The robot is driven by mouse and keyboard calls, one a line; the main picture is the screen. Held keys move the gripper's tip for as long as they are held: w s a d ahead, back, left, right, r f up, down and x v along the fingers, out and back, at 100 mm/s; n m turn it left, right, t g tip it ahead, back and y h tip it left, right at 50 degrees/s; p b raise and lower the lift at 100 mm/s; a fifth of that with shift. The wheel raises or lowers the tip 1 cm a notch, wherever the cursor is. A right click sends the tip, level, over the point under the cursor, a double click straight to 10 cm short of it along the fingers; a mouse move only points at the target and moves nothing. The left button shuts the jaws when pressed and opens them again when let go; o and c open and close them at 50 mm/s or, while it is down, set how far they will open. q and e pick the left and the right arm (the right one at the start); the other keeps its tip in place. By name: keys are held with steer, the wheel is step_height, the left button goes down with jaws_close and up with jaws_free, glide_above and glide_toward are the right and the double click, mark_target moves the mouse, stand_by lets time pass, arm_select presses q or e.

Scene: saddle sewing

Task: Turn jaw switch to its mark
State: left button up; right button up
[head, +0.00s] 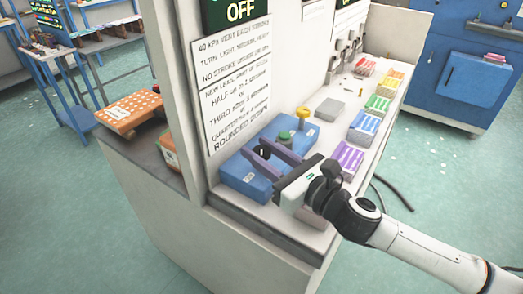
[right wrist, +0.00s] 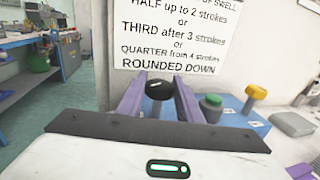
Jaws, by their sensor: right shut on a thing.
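A blue box (head: 236,178) stands at the near end of the white counter, below the wall notice. A black knob (right wrist: 160,89), which looks like the jaw switch, sits between the purple fingers of my right gripper (right wrist: 160,98). The right gripper (head: 263,158) reaches over the blue box in the head view, its fingers shut on the knob, which is mostly hidden there. The switch's mark cannot be made out. A green button (head: 285,139) is just right of the fingers, and it also shows in the right wrist view (right wrist: 211,102). My left gripper is out of view.
A yellow knob (head: 303,112) stands behind the green button. Colored striped blocks, such as a purple one (head: 347,157), line the counter's right side, with a grey block (head: 330,109) between. The notice wall (head: 237,88) rises close behind the box. An orange tray (head: 130,110) lies left.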

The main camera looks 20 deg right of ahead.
steer(key=n+g+y, duration=0.1)
steer(key=y, duration=0.1)
steer(key=n+g+y, duration=0.2)
steer(key=shift+w+d+n+y, duration=0.1)
steer(key=shift+d+n+y, duration=0.05)
steer(key=shift+n+y, duration=0.15)
steer(key=shift+n+g+y+b, duration=0.4)
steer(key=shift+n+g+y, duration=0.55)
steer(key=shift+g, duration=0.25)
steer(key=n+g+y+b, duration=0.1)
steer(key=n+g+y, duration=0.1)
steer(key=g, duration=0.1)
steer(key=shift+f+n+b, duration=0.1)
steer(key=shift+n+b, duration=0.15)
steer(key=shift+b, duration=0.05)
steer(key=shift+n+g+y+b, duration=0.75)
steer(key=shift+n+g+b, duration=0.55)
steer(key=shift+g, duration=1)
steer(key=shift+n+g, duration=0.3)
steer(key=o, duration=1)
steer(key=shift+a, duration=0.2)
steer(key=shift+o, duration=0.2)
steer(key=shift+d, duration=0.15)
